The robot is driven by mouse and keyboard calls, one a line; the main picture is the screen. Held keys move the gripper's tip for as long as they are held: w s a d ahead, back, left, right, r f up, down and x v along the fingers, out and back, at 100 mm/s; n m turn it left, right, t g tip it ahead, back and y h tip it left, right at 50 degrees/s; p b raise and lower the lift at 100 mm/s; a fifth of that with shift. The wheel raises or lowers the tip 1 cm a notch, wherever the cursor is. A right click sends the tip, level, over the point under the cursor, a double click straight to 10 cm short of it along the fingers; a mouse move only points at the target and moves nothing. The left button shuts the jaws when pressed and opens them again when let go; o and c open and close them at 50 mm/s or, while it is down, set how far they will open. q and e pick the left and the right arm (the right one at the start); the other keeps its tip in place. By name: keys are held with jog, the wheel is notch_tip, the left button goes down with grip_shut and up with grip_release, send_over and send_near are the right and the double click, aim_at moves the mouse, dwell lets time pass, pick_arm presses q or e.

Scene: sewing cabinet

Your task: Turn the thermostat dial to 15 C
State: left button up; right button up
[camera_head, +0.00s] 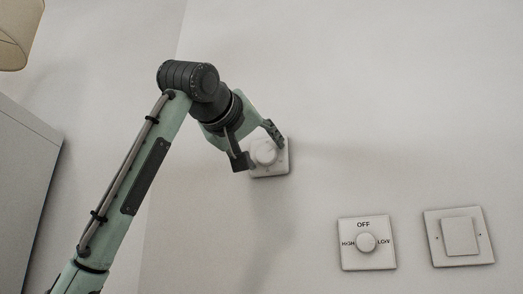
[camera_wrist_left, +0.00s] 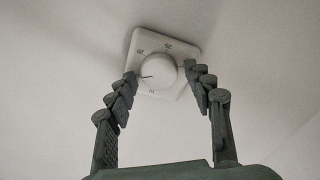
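The thermostat is a white square plate (camera_head: 283,169) on the wall with a round white dial (camera_head: 266,153). My left gripper (camera_head: 258,147) is open in front of it, with one finger on each side of the dial. In the left wrist view the dial (camera_wrist_left: 158,70) lies between the open fingertips (camera_wrist_left: 160,73), and the plate (camera_wrist_left: 184,45) looks tilted. A dark pointer line on the dial points to the left there. Markings surround the dial, but they are too small to read. I cannot tell whether the fingertips touch the dial. My right gripper is not in view.
A knob plate (camera_head: 351,261) marked OFF, HIGH and LOW is on the wall at the lower right. A light switch (camera_head: 459,236) is beside it. A lampshade (camera_head: 18,32) and a grey cabinet (camera_head: 22,175) stand at the left.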

pick_arm(q)
jog(key=shift+o, duration=0.3)
jog(key=v, duration=1.2)
jog(key=shift+f, duration=0.15)
